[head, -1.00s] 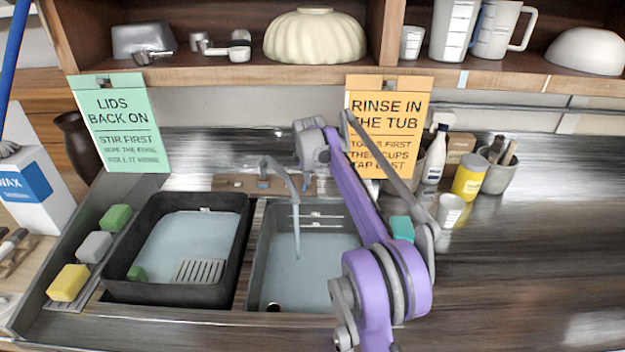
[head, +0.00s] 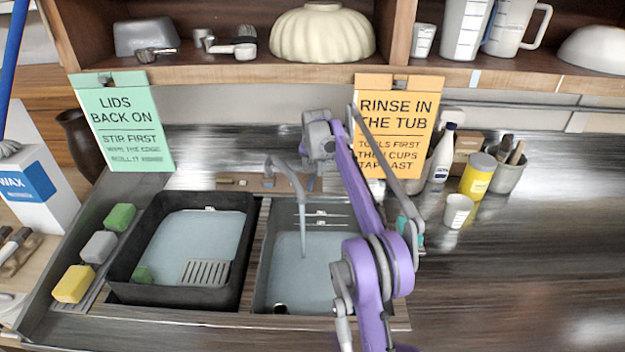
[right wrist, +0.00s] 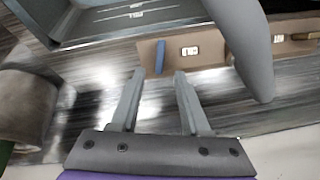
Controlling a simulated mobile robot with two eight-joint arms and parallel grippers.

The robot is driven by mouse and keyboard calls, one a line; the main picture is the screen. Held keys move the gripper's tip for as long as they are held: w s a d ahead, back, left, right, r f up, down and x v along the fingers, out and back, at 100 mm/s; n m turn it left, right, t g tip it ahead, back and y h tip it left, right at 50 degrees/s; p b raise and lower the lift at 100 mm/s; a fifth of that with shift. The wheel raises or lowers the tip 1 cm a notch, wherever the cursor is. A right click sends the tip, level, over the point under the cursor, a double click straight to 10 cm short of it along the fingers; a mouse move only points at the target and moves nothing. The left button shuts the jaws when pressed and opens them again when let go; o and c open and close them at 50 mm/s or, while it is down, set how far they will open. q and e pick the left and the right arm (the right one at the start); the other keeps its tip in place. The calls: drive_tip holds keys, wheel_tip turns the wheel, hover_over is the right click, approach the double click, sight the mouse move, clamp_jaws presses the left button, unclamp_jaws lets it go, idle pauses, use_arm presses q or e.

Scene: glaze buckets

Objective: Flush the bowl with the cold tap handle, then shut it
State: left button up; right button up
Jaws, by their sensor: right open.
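The tap (head: 290,178) has a grey curved spout, and a stream of water falls from it into the right bowl (head: 265,262). Water stands in that bowl. A small blue handle (head: 311,184) is on the tan strip behind the bowl, just right of the spout; it also shows in the right wrist view (right wrist: 160,57). My right gripper (right wrist: 159,72) is open and empty. In the wrist view its fingertips lie just short of the blue handle, which shows beyond the gap between them. The grey spout passes close on the right there. My left gripper is out of view.
A black tub (head: 120,275) with water and a grate stands left of the bowl. Several sponges (head: 98,247) lie at far left. A white cup (head: 458,211), bottles and a tool pot stand at right. A shelf (head: 300,72) and hanging signs are behind.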

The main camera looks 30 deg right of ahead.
sight(311, 180)
drive_tip(key=x, duration=0.7)
drive_tip(key=shift+w+f, duration=0.1)
clamp_jaws()
